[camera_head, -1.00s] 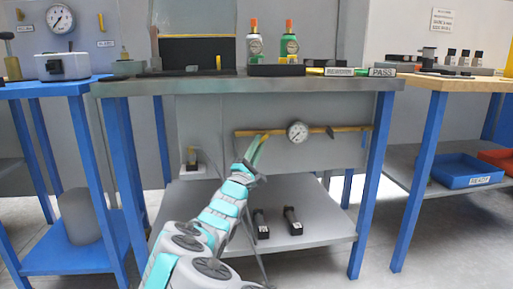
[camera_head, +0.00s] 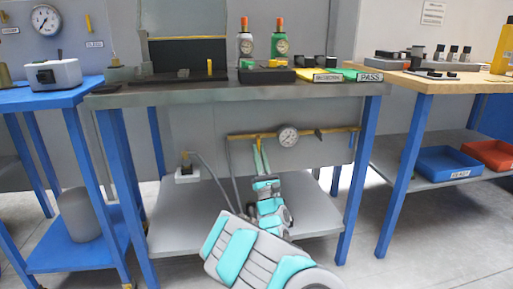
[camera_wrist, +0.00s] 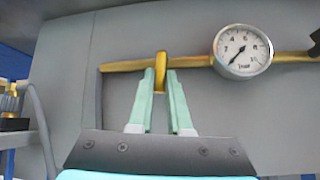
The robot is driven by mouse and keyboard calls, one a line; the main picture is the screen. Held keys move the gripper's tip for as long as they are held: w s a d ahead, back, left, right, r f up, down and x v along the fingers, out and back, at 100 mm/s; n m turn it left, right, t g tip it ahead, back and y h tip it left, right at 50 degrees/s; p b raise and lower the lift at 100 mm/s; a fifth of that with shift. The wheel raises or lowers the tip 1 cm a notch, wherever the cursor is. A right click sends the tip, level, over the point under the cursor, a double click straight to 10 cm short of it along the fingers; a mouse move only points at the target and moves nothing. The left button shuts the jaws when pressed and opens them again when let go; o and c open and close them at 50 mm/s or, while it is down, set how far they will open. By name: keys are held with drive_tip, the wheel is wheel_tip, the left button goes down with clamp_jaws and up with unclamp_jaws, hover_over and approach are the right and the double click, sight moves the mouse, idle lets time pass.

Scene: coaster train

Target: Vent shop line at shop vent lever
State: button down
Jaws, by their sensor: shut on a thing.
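The yellow vent lever (camera_wrist: 161,72) hangs down from the yellow pipe under the middle bench's top. It points roughly straight down. My gripper (camera_wrist: 161,85) comes from below, and its two pale green fingers are closed on either side of the lever. In the head view, my gripper (camera_head: 260,148) is at the lever, left of the gauge. The round white pressure gauge (camera_wrist: 242,51) sits on the pipe to the right of the lever. Its needle points to the lower left, at the low part of the scale. The lever's lower end is partly hidden between the fingers.
A black pipe fitting (camera_head: 318,133) is right of the gauge. A small white block with a yellow-topped fitting (camera_head: 187,172) and a hose stands at left. The grey lower shelf (camera_head: 180,215) lies below my arm. Blue bench legs (camera_head: 355,185) flank the space.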

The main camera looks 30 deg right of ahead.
drive_tip(key=shift+s+d+r+n+y, duration=0.1)
drive_tip(key=shift+d+n+y, duration=0.15)
drive_tip(key=shift+n+y, duration=0.9)
drive_tip(key=shift+y, duration=0.35)
drive_tip(key=c, duration=0.9)
unclamp_jaws()
drive_tip(key=shift+o, duration=0.2)
drive_tip(key=b+v, duration=0.6)
drive_tip(key=v, duration=0.1)
drive_tip(key=shift+s+f, duration=0.2)
drive_tip(key=shift+f, duration=0.15)
